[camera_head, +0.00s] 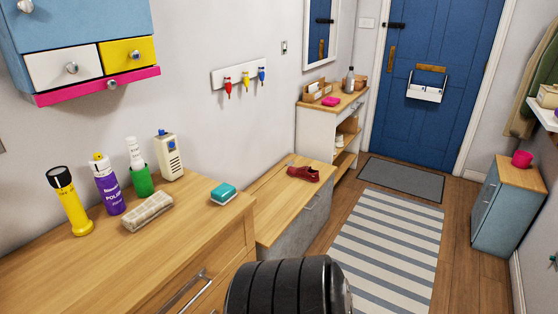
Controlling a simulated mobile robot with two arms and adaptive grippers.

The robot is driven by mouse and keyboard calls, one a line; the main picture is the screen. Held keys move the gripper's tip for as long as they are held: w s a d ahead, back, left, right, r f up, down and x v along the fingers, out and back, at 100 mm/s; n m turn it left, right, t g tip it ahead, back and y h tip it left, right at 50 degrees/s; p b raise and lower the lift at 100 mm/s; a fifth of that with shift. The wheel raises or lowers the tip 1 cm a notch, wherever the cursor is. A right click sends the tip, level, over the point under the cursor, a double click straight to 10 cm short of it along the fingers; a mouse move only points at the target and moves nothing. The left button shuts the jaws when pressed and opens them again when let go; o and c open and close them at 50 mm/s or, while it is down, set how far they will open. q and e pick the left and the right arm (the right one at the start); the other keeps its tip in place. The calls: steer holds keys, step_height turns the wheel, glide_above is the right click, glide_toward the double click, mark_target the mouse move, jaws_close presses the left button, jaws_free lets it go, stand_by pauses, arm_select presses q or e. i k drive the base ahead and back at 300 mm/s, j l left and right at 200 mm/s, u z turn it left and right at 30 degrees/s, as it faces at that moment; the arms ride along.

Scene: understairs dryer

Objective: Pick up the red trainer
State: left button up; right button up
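The red trainer (304,173) sits on the wooden top of a low grey bench (272,196), near its far end, beyond the long wooden dresser. It looks dark red and small from here, with nothing in front of it. Neither of my grippers is in view.
Shelves (330,118) stand behind the bench. A striped rug (388,248) covers clear floor to the right.

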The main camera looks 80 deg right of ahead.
mark_target(306, 173)
steer(key=z, duration=2.9)
steer(key=i+l+u, duration=0.15)
steer(key=u, duration=0.35)
steer(key=i+l+u, duration=0.3)
steer(key=u, duration=0.2)
steer(key=i, duration=0.05)
